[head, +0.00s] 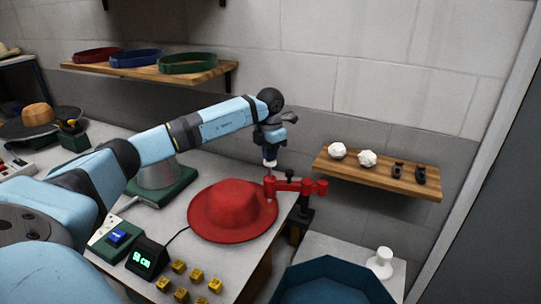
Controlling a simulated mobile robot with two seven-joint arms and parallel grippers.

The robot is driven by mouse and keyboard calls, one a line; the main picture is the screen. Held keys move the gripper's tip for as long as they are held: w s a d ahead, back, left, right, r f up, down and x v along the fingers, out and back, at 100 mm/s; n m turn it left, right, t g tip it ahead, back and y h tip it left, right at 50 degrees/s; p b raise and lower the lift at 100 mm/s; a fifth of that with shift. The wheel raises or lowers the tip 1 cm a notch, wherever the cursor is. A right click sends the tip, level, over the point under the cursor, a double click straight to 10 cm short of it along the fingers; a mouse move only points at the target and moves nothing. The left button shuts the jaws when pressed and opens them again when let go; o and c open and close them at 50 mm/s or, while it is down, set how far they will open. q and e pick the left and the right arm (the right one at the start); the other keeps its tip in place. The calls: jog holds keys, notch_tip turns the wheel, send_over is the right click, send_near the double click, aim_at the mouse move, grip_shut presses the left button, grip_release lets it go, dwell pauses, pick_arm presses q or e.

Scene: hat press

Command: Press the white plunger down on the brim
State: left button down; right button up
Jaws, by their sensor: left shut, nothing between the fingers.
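The red hat (235,206) lies on the work table, its brim (205,222) spread flat around the crown. A red press arm (300,186) reaches over the right edge of the brim. At its left end a small white plunger (269,163) stands upright on a thin stem. My left gripper (270,155) is shut and empty, pointing down directly above the plunger. Its fingertips are dark and small, and I cannot tell if they touch the plunger top. My right gripper is out of view.
A black knob (289,174) stands on the press arm. A wooden shelf (350,172) with white lumps is close on the right. A display (147,260), a blue button box (115,238) and yellow blocks (195,275) line the near table side. A blue bin (330,275) is lower right.

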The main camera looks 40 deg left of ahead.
pick_arm(q)
jog(key=shift+r+p, duration=1.35)
jog(key=shift+r, duration=0.95)
jog(key=shift+r+p, duration=0.65)
jog(key=shift+r, duration=0.35)
